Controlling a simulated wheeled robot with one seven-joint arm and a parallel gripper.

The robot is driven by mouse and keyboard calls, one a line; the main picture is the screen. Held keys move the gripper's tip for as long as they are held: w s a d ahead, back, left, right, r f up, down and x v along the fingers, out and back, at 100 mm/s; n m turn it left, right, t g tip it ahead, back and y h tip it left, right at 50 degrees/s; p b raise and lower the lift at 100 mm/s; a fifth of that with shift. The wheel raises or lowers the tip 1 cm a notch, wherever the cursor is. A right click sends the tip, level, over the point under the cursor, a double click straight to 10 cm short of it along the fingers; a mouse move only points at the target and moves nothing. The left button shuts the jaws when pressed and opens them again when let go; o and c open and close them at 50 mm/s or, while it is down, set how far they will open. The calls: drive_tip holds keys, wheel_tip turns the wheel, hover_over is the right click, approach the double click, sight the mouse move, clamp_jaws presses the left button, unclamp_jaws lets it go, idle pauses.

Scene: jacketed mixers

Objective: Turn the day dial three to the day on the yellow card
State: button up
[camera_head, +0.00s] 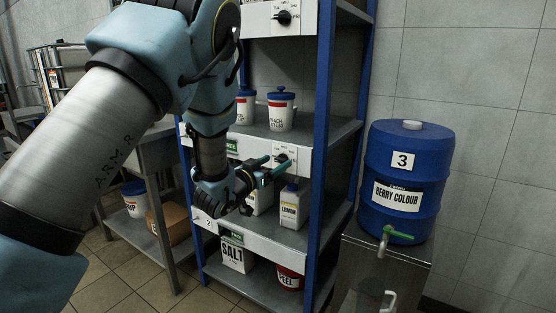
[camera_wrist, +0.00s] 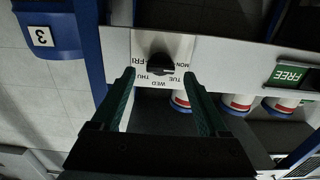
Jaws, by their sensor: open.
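A black day dial (camera_wrist: 158,66) sits on a white plate on the shelf's front rail, seen upside down in the wrist view. Its plate reads MON, TUE, WED, THU and FRI; I cannot tell surely which day the knob points to. It also shows in the head view (camera_head: 283,158), partly behind my fingers. My gripper (camera_wrist: 159,77) is open, its green-padded fingertips on either side of the dial in the picture, with no clear contact. In the head view my gripper (camera_head: 267,170) is in front of this rail. I see no yellow card. No number three shows on this dial.
Another dial (camera_head: 284,17) is on the rail above. Lidded pots (camera_head: 281,112) stand on the shelf above my gripper, a LEMON container (camera_head: 291,208) below it. A blue drum (camera_head: 405,165) marked 3 stands to the right. A green FREE sign (camera_wrist: 294,73) is on the dial's rail.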

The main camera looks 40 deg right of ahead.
sight(281, 160)
drive_tip(key=shift+x, duration=1.2)
clamp_jaws()
